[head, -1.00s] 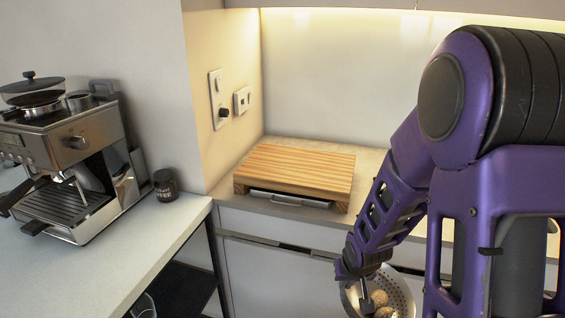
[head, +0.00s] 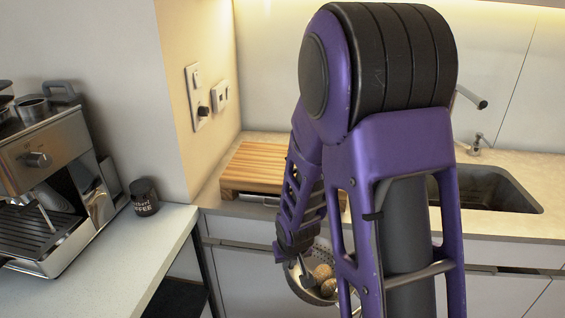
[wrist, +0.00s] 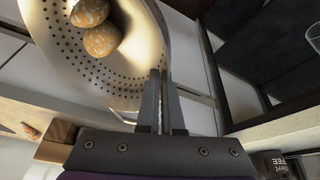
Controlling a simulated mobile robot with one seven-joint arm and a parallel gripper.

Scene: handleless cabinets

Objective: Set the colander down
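The metal colander (head: 318,290) hangs in front of the cabinet fronts, below the counter edge, partly hidden by my arm. It holds speckled brown egg-like items (head: 322,272), two of which show clearly in the wrist view (wrist: 101,38). In the wrist view the perforated colander wall (wrist: 60,50) lies at upper left. My gripper (wrist: 163,85) has its two fingers close together at the colander's rim, and it appears shut on it. In the head view my gripper (head: 303,270) is at the colander's left side.
A wooden cutting board (head: 255,168) lies on the back counter (head: 390,155). A sink (head: 490,190) with a faucet (head: 475,147) is at right. At left, a white counter (head: 120,245) holds an espresso machine (head: 50,175) and a dark coffee jar (head: 144,197).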

